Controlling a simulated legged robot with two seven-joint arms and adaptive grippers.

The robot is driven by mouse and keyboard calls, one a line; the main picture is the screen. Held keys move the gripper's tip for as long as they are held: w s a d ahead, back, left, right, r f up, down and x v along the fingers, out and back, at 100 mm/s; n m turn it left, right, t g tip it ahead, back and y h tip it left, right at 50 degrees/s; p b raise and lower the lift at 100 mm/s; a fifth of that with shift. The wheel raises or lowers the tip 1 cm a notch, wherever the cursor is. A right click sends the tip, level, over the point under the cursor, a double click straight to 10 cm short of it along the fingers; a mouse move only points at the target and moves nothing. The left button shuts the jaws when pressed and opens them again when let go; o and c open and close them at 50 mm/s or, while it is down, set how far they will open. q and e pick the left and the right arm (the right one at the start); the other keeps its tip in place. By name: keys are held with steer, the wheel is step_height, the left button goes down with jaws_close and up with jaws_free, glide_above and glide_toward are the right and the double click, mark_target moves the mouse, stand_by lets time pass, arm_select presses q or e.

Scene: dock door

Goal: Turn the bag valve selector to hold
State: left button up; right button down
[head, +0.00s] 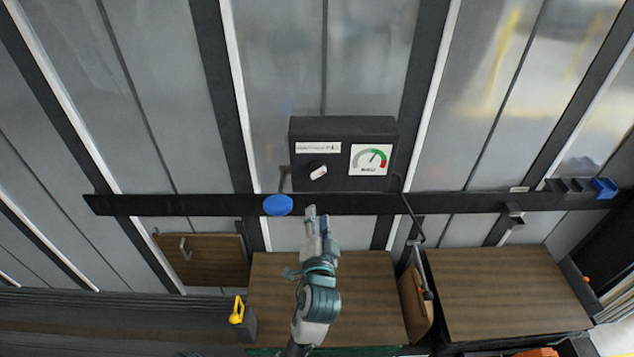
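The valve selector is a white knob (318,172) on the left half of a black control box (343,129) on the wall. Its pointer is tilted, with its upper end toward the right. A white label (318,148) sits above it; its text is too small to read. A gauge (370,159) with a green and red arc is on the box's right half. My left gripper (318,215) is below the knob, apart from it, pointing up at the box. Its two fingers show a narrow gap with nothing between them. My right gripper is not in view.
A dark rail (170,205) runs across the wall below the box, with a blue disc (277,204) left of my gripper. A black hose (410,210) hangs at the right. Wooden surfaces (500,290) and a yellow-handled item (238,310) are lower down.

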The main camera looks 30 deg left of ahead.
mark_target(318, 176)
arm_select(q)
steer(key=p+x, duration=0.1)
steer(key=x, duration=0.3)
steer(key=p+x, duration=0.1)
steer(key=x, duration=0.4)
steer(key=p+x, duration=0.1)
steer(key=x, duration=0.3)
steer(key=shift+w+d+p, duration=0.15)
steer(key=shift+w+p, duration=0.25)
steer(key=shift+w, duration=0.15)
steer(key=shift+w+a+f, duration=0.1)
steer(key=shift+w+a, duration=0.3)
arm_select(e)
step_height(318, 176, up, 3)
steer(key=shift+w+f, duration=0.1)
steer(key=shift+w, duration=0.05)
arm_select(q)
steer(key=shift+c, duration=0.2)
steer(key=shift+d, duration=0.1)
jaws_close()
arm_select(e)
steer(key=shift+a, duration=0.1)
